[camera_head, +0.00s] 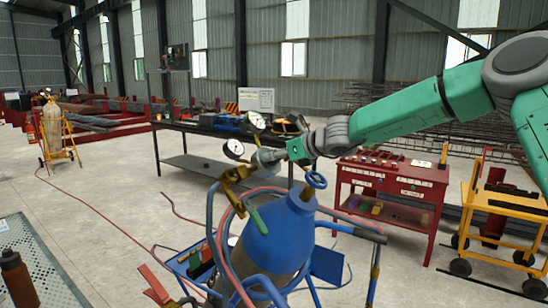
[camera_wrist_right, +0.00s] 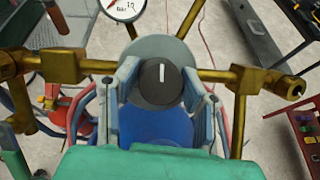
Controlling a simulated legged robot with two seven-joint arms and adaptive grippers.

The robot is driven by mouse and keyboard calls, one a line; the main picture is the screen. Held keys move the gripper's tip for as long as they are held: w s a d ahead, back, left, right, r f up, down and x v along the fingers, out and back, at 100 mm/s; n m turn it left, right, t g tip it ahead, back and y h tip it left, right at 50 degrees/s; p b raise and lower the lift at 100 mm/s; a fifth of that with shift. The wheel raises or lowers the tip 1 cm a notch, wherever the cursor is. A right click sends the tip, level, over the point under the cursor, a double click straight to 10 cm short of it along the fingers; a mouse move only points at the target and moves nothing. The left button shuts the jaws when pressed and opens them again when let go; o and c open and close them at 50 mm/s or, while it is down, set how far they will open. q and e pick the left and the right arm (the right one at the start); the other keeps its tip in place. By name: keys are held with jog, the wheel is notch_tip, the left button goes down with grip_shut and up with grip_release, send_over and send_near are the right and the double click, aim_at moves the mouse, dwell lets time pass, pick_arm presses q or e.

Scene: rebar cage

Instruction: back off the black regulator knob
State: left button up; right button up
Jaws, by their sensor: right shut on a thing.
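The black regulator knob (camera_wrist_right: 161,82) has a white line on its face that stands upright in the right wrist view. It sits on the front of the brass regulator (camera_wrist_right: 215,76). My right gripper (camera_wrist_right: 160,88) has one finger on each side of the knob and is shut on it. In the head view my right gripper (camera_head: 285,153) reaches in from the right to the brass regulator (camera_head: 235,177), and it hides the knob there. A round gauge (camera_head: 234,149) stands on the regulator, above a blue cylinder (camera_head: 272,238). My left gripper is not in view.
A second gauge (camera_head: 256,121) stands just behind. Red and blue hoses hang around the blue cylinder's cart. A red tool table (camera_head: 395,180) and a yellow cart (camera_head: 500,206) stand to the right. A dark workbench (camera_head: 200,128) is behind. Open floor lies at left.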

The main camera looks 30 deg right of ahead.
jog(key=shift+f, duration=0.2)
jog(key=n+y+p, duration=0.1)
jog(key=n+p, duration=0.2)
jog(key=n, duration=0.2)
jog(key=shift+s+d+g, duration=0.1)
jog(key=shift+d+g, duration=0.05)
jog(key=shift+g, duration=0.25)
jog(key=n+p, duration=0.1)
jog(key=n, duration=0.1)
jog(key=n+g+y+p, duration=0.1)
jog(key=n, duration=0.2)
jog(key=shift+f+y, duration=0.1)
jog(key=shift+y, duration=0.2)
jog(key=n+g+p, duration=0.1)
jog(key=n, duration=0.2)
jog(key=shift+y, duration=0.3)
jog(key=n+g, duration=0.1)
jog(key=n, duration=0.3)
jog(key=n+g+p, duration=0.1)
jog(key=n, duration=0.3)
jog(key=shift+n+g, duration=0.7)
jog(key=shift+n, duration=1.2)
